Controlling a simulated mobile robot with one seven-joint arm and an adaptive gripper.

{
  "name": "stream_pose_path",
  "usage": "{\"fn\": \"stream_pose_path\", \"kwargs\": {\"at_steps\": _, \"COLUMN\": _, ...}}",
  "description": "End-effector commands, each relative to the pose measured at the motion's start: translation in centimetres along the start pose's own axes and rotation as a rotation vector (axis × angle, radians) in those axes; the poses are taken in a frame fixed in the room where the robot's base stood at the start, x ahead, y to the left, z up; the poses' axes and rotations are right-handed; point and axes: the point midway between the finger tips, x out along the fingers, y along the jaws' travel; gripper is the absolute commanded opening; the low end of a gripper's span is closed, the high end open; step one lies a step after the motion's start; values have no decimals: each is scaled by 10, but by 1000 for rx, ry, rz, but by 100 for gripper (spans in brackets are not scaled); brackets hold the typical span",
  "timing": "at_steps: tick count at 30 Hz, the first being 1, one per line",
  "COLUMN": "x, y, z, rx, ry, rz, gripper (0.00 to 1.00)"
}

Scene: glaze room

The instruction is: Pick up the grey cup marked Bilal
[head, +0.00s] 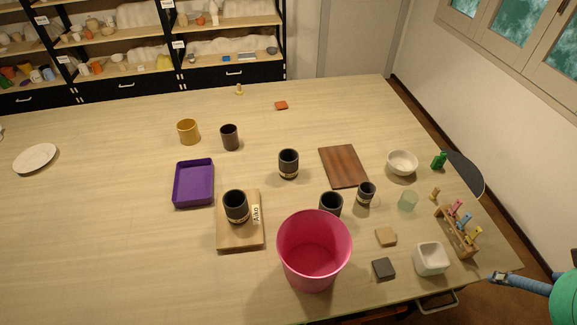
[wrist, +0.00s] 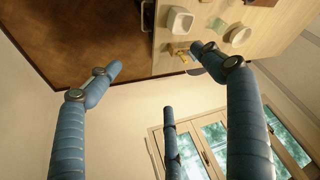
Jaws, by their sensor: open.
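Several dark grey cups stand upright on the table; no name on any can be read, so I cannot tell which is marked Bilal. One grey cup (head: 289,163) with a pale lower band stands mid-table. Another grey cup (head: 236,206) stands on a wooden board with a name label that seems to read Aiko. A third grey cup (head: 331,203) is partly hidden behind the pink bucket. A smaller banded cup (head: 366,193) stands right of it. A plain dark cup (head: 229,137) stands farther back. My gripper (wrist: 155,75) is open and empty, off the table's right edge.
The tall pink bucket (head: 315,250) stands at the front. Around are a purple tray (head: 193,202), brown board (head: 343,166), white bowl (head: 402,162), glass (head: 408,200), white square pot (head: 431,259) and a rack with coloured items (head: 457,234). The table's left is mostly clear.

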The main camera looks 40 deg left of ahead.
Motion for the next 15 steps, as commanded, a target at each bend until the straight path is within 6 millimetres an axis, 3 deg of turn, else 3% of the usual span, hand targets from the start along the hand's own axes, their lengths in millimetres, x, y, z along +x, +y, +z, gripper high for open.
{"fn": "stream_pose_path", "kwargs": {"at_steps": 8, "x": -4, "y": -22, "z": -50, "rx": -28, "ry": -39, "rz": -27, "gripper": 81}}
{"fn": "stream_pose_path", "kwargs": {"at_steps": 15, "x": 0, "y": -54, "z": -104, "rx": -59, "ry": -80, "rz": -53, "gripper": 81}}
